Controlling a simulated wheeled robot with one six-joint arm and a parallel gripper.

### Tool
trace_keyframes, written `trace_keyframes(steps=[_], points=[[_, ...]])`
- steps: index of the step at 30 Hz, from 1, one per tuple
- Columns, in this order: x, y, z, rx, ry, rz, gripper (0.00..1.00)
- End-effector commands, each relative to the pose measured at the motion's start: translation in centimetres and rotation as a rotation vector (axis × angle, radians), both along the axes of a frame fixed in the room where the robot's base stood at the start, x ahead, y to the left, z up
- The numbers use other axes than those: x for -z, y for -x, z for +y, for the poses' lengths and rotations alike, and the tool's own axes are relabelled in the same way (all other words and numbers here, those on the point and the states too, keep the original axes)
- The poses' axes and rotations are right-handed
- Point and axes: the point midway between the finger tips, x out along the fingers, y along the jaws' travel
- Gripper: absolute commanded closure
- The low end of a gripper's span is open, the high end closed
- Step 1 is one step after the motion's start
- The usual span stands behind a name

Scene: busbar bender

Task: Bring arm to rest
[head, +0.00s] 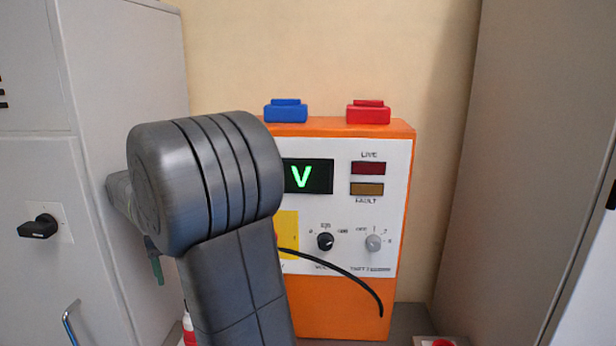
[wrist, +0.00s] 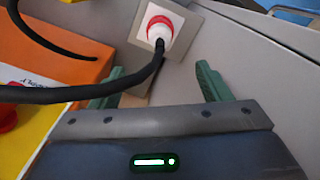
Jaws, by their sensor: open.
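My gripper (wrist: 158,70) shows in the wrist view with its two green fingers spread apart, open. Beyond the fingers is a red-ringed white round fitting (wrist: 162,24) on a grey plate. A thick black cable (wrist: 95,92) runs from the fitting to the left, across the left finger in the picture. I see nothing clamped between the fingers; whether the cable touches one I cannot tell. In the head view my dark grey arm stands raised at left of centre, and a small green part shows at its left. Most of my gripper is hidden there.
An orange and white tester (head: 345,290) with a lit green "V", blue and red blocks on top and two knobs stands partly behind my arm. A black cable (head: 335,268) hangs across its front. A grey cabinet (head: 80,190) with a black handle is at left, a tall grey panel (head: 520,130) at right.

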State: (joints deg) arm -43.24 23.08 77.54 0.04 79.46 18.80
Motion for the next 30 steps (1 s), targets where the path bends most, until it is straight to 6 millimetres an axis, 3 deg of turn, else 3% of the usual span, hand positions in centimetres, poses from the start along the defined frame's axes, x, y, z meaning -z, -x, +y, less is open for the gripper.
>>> trace_keyframes(steps=[3,20,30], points=[[2.7,0.1,-0.1,0.000,0.005,0.006,0.29],[14.0,0.1,-0.1,0.000,0.005,0.006,0.29],[8.8,0.0,0.0,0.000,0.000,0.000,0.29]])
